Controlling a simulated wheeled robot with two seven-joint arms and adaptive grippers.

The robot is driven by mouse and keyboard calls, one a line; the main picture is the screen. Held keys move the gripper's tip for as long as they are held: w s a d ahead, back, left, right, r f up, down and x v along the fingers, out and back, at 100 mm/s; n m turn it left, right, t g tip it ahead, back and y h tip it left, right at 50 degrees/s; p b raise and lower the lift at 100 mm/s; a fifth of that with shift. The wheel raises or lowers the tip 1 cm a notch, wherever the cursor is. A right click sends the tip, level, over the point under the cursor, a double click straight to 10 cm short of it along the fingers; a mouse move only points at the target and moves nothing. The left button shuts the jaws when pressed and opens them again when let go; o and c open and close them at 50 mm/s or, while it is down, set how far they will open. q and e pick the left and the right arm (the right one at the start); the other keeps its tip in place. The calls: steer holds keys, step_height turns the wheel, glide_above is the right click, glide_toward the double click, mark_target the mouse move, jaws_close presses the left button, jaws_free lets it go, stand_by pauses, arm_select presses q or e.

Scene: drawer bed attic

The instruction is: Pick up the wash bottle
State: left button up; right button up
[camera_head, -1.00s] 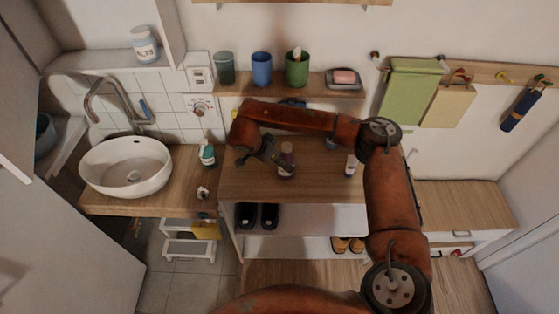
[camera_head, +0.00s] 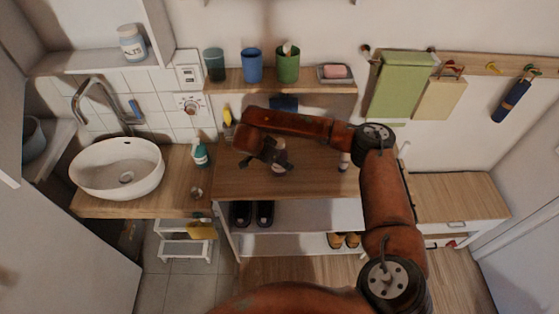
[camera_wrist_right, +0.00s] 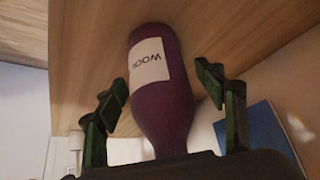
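A purple bottle with a white label (camera_wrist_right: 158,85) fills the middle of the right wrist view, its neck end toward the gripper. My right gripper (camera_wrist_right: 163,92) has one finger on each side of it, and gaps show between the fingers and the bottle, so it is open around it. In the head view, the right gripper (camera_head: 279,158) is over the wooden counter and hides most of the bottle. My left gripper is not in view.
A teal bottle (camera_head: 201,153) stands between the white sink (camera_head: 117,168) and the counter (camera_head: 240,183). A small white bottle (camera_head: 344,162) stands by my right arm. Cups and a soap dish (camera_head: 337,80) sit on the shelf above.

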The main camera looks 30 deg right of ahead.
steer(key=c, duration=1.2)
steer(key=shift+r, duration=0.1)
